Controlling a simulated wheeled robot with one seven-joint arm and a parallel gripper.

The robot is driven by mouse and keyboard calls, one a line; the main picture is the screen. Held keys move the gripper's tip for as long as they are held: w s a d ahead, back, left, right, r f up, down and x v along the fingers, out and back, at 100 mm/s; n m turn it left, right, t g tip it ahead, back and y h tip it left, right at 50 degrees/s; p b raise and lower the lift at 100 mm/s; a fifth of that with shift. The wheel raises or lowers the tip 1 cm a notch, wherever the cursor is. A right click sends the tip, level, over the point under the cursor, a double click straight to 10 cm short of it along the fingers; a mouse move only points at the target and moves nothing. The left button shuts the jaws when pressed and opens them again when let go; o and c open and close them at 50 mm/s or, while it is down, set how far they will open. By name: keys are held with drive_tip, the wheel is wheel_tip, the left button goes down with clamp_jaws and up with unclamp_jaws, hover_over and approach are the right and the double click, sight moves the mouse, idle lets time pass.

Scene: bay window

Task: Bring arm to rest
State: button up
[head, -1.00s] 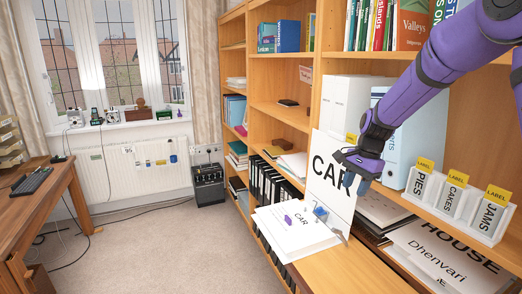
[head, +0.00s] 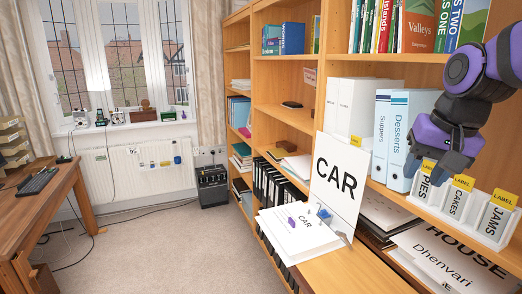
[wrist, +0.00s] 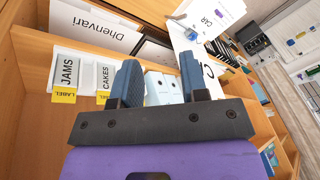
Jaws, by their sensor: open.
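My gripper (head: 426,172) is at the right of the head view, in front of the bookcase, close to the labelled holders. It is purple and black, and its fingers point down. In the wrist view my gripper (wrist: 160,85) shows two blue-grey fingers spread apart with nothing held between them. The rack with PIES, CAKES and JAMS cards (head: 457,210) stands on the shelf beside and below the gripper; in the picture the gripper overlaps its left part. I cannot tell whether they touch.
A white CAR board (head: 338,180) leans upright at the shelf, with a CAR paper stack (head: 297,232) before it. White and blue binders (head: 400,125) stand behind. HOUSE and Dhenvari papers (head: 450,258) lie below the rack. A desk (head: 50,210) is at left; the carpet between is clear.

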drive_tip(key=s+d+n+t, duration=0.1)
drive_tip(key=s+n, duration=0.3)
drive_tip(key=s, duration=0.9)
drive_tip(key=shift+t+h, duration=0.4)
drive_tip(key=shift+t, duration=0.2)
